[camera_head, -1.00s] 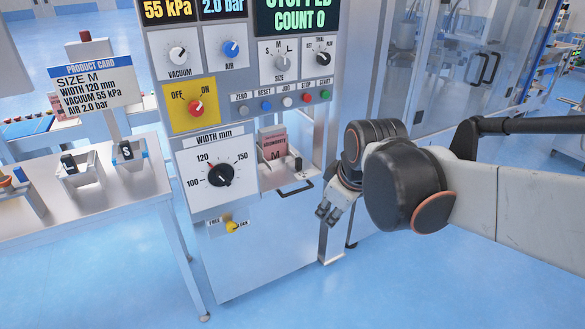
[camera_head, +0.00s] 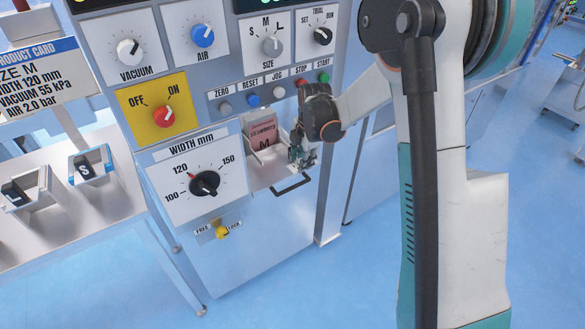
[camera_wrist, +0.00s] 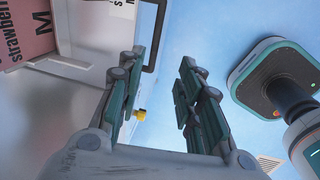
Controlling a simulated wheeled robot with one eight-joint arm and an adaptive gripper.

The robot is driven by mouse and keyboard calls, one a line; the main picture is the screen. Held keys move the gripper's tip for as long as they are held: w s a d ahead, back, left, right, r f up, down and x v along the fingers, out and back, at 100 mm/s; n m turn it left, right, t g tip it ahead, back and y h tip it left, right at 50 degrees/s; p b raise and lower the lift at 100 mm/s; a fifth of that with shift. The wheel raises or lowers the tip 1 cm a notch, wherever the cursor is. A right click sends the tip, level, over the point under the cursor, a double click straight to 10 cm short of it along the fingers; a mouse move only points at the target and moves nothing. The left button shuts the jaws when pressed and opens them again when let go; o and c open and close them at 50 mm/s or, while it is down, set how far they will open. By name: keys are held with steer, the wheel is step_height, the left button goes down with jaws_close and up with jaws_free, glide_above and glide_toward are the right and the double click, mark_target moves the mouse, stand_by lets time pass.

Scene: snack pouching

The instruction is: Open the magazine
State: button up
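The magazine (camera_head: 264,178) is a pale tray standing out from the machine's front below the row of buttons. It holds a pink pouch pack (camera_head: 263,134) marked M, and a dark bar handle (camera_head: 292,186) is at its front. My gripper (camera_head: 298,157) is at the tray's right side, above the handle, and hides that side. In the wrist view my gripper (camera_wrist: 160,78) has its fingers apart with nothing between them. There the handle (camera_wrist: 154,42) lies beyond the left finger, and the pink pack (camera_wrist: 25,32) is at upper left.
The width dial (camera_head: 204,184) and the yellow FREE/LOCK lever (camera_head: 221,230) are left of and below the magazine. Buttons, including RESET (camera_head: 252,100), are just above. A steel table (camera_head: 110,215) stands at left. Blue floor is clear in front.

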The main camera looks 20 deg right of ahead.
mark_target(296, 185)
steer(key=shift+n, duration=0.3)
steer(key=w+f+b, duration=0.1)
steer(key=f, duration=0.4)
steer(key=w+f+b, duration=0.1)
steer(key=f+b, duration=0.1)
steer(key=f, duration=0.2)
steer(key=w+f+b, duration=0.1)
steer(key=f+b, duration=0.1)
steer(key=f, duration=0.3)
steer(key=shift+w+a+f, duration=0.3)
steer(key=shift+w+f, duration=0.05)
jaws_close()
